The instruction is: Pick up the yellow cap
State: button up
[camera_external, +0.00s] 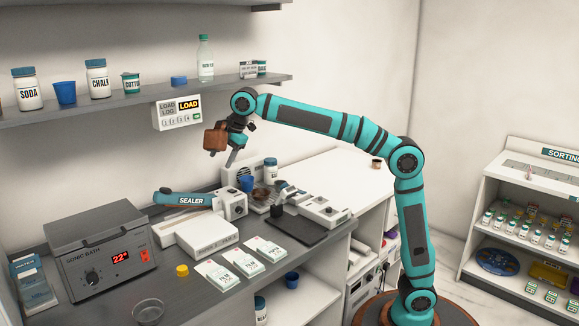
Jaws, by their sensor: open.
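The yellow cap (182,270) is a small round piece on the grey counter, between the sonic bath and the film packets. It stands apart from the things around it. My gripper (225,160) is high above the counter, near the load panel and above the sealer. It is up and to the right of the cap, well apart from it. Its fingers point down and nothing shows between them.
The sonic bath (101,248) stands left of the cap, with several film packets (242,261) to its right. A clear dish (148,311) is near the front edge. The sealer (205,205) stands behind. A shelf (120,101) with jars runs above.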

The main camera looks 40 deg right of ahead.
jog(key=s+a+f+n+g+h, duration=0.1)
jog(key=s+a+f+n+g, duration=0.2)
jog(key=a, duration=1)
jog(key=n+h, duration=0.2)
jog(key=n, duration=0.4)
send_over(182, 267)
notch_tip(182, 267, down, 7)
jog(key=shift+g, duration=0.4)
jog(key=f, duration=1.2)
jog(key=shift+s+a, duration=0.15)
jog(key=shift+a, duration=0.1)
jog(key=shift+d+f, duration=0.2)
jog(key=shift+f, duration=2.4)
jog(key=c, duration=1.1)
jog(key=shift+o, duration=0.2)
